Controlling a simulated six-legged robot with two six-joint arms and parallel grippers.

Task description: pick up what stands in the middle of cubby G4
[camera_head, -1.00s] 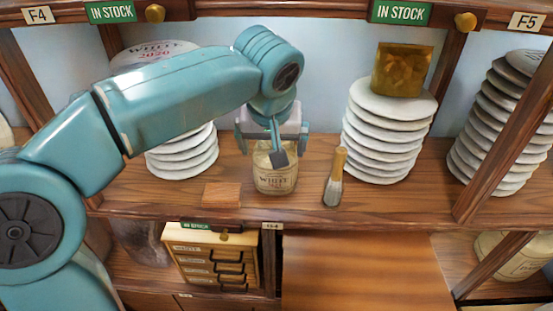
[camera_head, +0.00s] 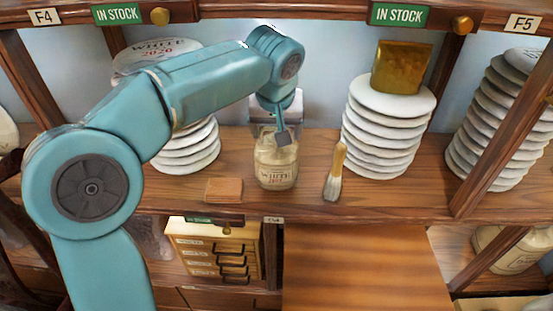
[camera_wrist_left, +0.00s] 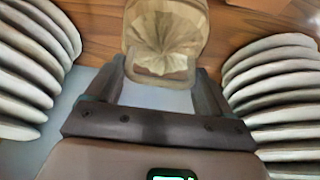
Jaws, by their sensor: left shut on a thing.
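A jar (camera_head: 276,172) with a pale label and a pleated paper-like cover stands on the middle shelf, between two stacks of white tea cakes. My left gripper (camera_head: 277,138) reaches down over it from behind and is shut on its upper part. In the left wrist view the jar's pleated top (camera_wrist_left: 165,40) lies at the fingertips of my left gripper (camera_wrist_left: 160,85). The jar looks upright and still on the shelf; its lower back is hidden. My right gripper is in neither view.
The right cake stack (camera_head: 385,130) carries a gold box (camera_head: 402,67). The left stack (camera_head: 187,150) is partly behind my arm. A small drawer chest (camera_head: 213,252) is below.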

